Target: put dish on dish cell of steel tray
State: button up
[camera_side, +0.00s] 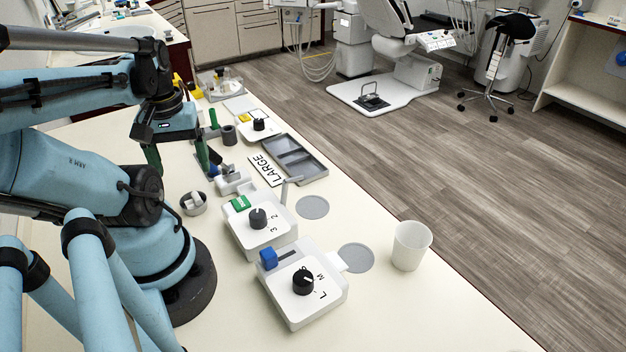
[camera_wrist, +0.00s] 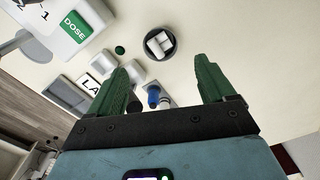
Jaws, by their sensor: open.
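A small round dish (camera_side: 193,203) with a dark rim and white pieces inside stands on the counter, right of my arm's base. The wrist view shows the dish (camera_wrist: 174,47) beyond the open fingers. The grey steel tray (camera_side: 322,170), divided into compartments, lies near the counter's far edge beside a LARGE label. The tray (camera_wrist: 60,84) also shows at the left of the wrist view. I cannot tell which compartment is the dish cell. My gripper (camera_side: 178,158), with green fingers, is open and empty above the counter, behind the dish in the side view. It also shows in the wrist view (camera_wrist: 162,72).
A white dispenser (camera_side: 262,236) with a green DOSE label and a second one with a blue lever (camera_side: 318,300) stand in front. Two grey discs and a white cup (camera_side: 411,246) lie toward the right edge. A blue item (camera_side: 214,170) and white blocks sit near the gripper.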

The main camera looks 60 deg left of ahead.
aim_at(191, 194)
jog(key=shift+a+f, duration=0.1)
jog(key=shift+f, duration=4.35)
jog(key=shift+c, duration=0.2)
jog(key=c, duration=1.2)
jog(key=shift+o, duration=0.2)
jog(key=shift+r, duration=0.15)
